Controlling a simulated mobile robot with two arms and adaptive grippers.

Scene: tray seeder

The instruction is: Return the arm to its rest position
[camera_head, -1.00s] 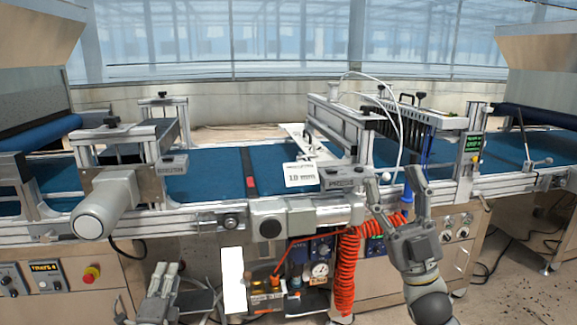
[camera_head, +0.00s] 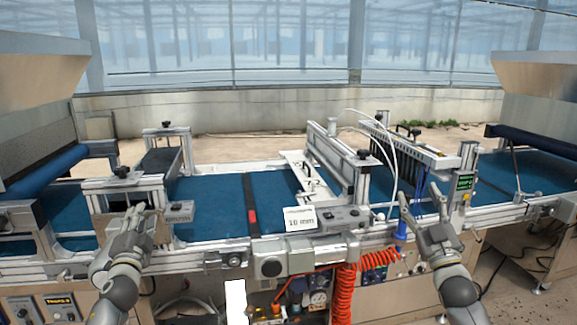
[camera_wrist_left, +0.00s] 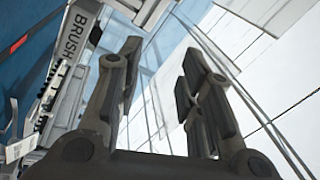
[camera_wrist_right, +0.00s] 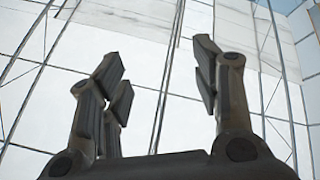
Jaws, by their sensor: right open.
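My left gripper (camera_head: 143,212) is raised in front of the left brush station (camera_head: 122,184) of the seeder line, fingers pointing up. In the left wrist view its fingers (camera_wrist_left: 158,72) stand apart with nothing between them. My right gripper (camera_head: 423,196) is raised in front of the right part of the line, near a blue nozzle (camera_head: 401,236), fingers up and spread. In the right wrist view its fingers (camera_wrist_right: 163,75) are wide apart and empty. I cannot tell from the head view whether either gripper touches the machine.
A blue conveyor belt (camera_head: 210,207) runs across the line. A white card marked 10 mm (camera_head: 300,219) stands at its front rail. A red coiled hose (camera_head: 345,292) hangs below. A gantry with white tubes (camera_head: 340,160) stands right of centre. Metal hoppers rise at both sides.

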